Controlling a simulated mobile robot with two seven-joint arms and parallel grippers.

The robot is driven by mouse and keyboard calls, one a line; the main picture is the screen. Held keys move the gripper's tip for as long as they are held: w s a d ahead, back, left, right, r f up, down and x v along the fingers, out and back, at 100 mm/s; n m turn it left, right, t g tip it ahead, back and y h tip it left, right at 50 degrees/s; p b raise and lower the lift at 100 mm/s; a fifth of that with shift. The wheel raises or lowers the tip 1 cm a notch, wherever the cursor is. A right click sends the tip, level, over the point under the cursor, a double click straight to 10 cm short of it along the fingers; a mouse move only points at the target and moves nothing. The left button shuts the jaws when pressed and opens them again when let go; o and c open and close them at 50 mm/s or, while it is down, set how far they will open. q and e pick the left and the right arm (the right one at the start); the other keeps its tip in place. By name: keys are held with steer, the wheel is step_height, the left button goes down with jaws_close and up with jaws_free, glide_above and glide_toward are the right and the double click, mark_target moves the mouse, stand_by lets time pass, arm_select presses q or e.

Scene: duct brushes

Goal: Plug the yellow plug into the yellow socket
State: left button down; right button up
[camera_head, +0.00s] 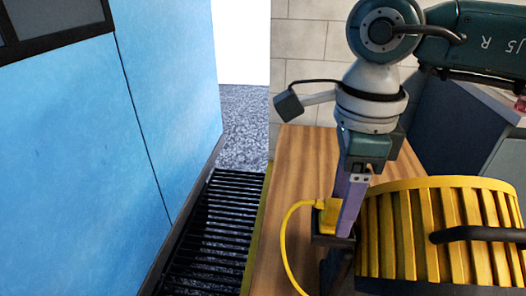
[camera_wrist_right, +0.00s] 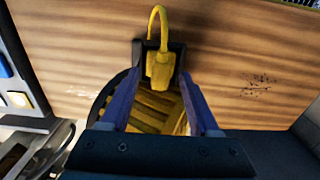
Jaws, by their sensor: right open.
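The yellow plug (camera_head: 329,214) stands in a dark holder at the wooden table, with its yellow cable (camera_head: 286,240) looping out to the left and down. In the right wrist view the plug (camera_wrist_right: 160,70) sits between the two purple fingers, with gaps at its sides. My right gripper (camera_head: 346,212) points down at the plug; its jaws (camera_wrist_right: 160,80) are open around it. My left gripper is out of view.
A yellow ribbed drum (camera_head: 405,235) with a black handle stands close right of the gripper. The wooden table (camera_head: 300,165) is bare behind the plug. A blue wall panel (camera_head: 90,130) and a dark floor grate (camera_head: 225,215) lie to the left.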

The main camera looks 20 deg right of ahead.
steer(key=shift+f, duration=0.35)
jaws_close()
stand_by(0.4)
